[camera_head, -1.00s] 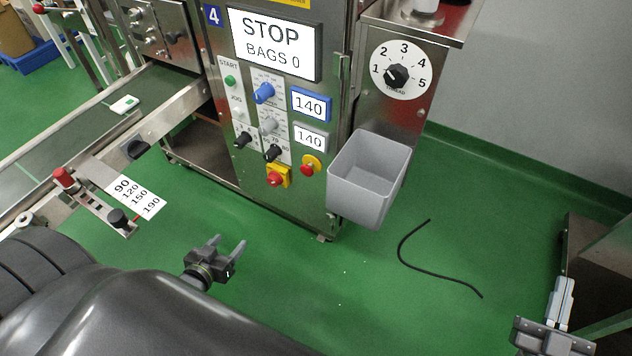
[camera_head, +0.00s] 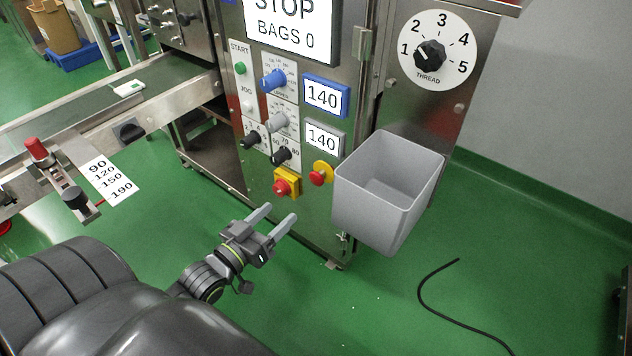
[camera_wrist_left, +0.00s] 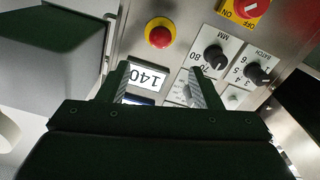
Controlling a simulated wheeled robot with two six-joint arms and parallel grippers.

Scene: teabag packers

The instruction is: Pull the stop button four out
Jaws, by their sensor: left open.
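The stop button is a red mushroom head on a yellow round base, low on the front of the steel machine (camera_head: 316,235). In the head view this stop button (camera_head: 318,178) is just left of the grey bin. In the left wrist view the stop button (camera_wrist_left: 159,37) is above and between the fingers, apart from them. My left gripper (camera_head: 276,217) is open and empty, below and left of the button in the head view. Its open fingers also show in the left wrist view (camera_wrist_left: 160,85). The display above the machine's controls reads STOP, BAGS 0. My right gripper is not in view.
A yellow-backed red switch (camera_head: 285,183) sits left of the button. Knobs and two displays reading 140 (camera_head: 322,96) are above. The grey bin (camera_head: 388,190) juts out just right of the button. A black cord (camera_head: 440,310) lies on the green floor.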

